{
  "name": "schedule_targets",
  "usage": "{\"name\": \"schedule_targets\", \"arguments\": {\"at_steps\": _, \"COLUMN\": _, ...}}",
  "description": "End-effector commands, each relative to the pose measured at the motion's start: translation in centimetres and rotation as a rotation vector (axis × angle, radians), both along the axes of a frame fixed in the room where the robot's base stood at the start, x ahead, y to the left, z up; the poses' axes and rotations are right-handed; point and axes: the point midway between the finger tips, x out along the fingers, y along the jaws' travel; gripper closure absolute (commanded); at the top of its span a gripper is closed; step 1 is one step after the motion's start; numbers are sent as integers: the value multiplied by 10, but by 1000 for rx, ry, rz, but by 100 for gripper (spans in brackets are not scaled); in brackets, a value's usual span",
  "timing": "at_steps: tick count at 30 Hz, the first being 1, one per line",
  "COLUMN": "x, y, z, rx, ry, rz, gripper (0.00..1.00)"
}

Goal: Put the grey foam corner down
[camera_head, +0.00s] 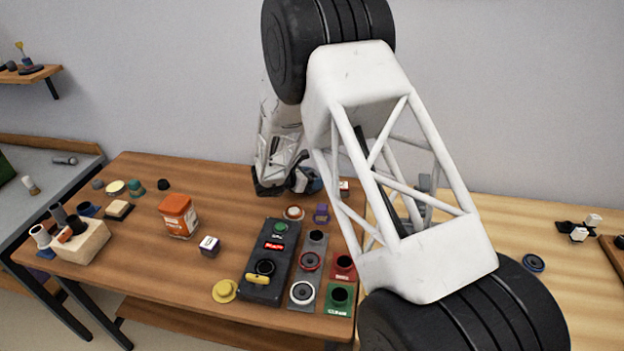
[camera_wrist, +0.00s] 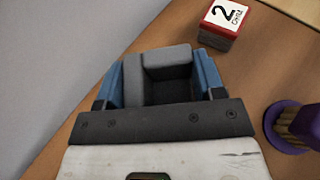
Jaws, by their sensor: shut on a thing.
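The grey foam corner (camera_wrist: 165,62) is between the two blue fingers of my gripper (camera_wrist: 160,78) in the wrist view, with a finger against each side. My gripper is shut on it. In the head view my gripper (camera_head: 308,181) is low over the back of the brown wooden table (camera_head: 135,205), left of my large white arm link. The foam corner cannot be made out clearly there. Whether its underside touches the table cannot be told.
A red and white block marked 2 (camera_wrist: 224,24) lies ahead and right of the fingers. A purple holder (camera_wrist: 288,128) stands close on the right. A black control box (camera_head: 272,262) and several ringed stands fill the front. Table left of my gripper looks clear.

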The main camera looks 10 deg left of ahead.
Motion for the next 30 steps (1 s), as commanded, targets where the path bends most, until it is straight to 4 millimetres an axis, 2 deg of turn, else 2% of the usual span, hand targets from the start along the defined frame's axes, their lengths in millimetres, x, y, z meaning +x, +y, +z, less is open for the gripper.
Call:
{"name": "schedule_targets", "arguments": {"at_steps": 16, "x": 0, "y": 0, "z": -7, "rx": 1, "ry": -1, "rz": 1, "gripper": 59}}
{"name": "schedule_targets", "arguments": {"at_steps": 17, "x": 0, "y": 0, "z": -6, "rx": 1, "ry": -1, "rz": 1, "gripper": 33}}
{"name": "schedule_targets", "arguments": {"at_steps": 21, "x": 0, "y": 0, "z": -7, "rx": 1, "ry": -1, "rz": 1, "gripper": 12}}
{"name": "schedule_targets", "arguments": {"at_steps": 30, "x": 0, "y": 0, "z": -6, "rx": 1, "ry": -1, "rz": 1, "gripper": 12}}
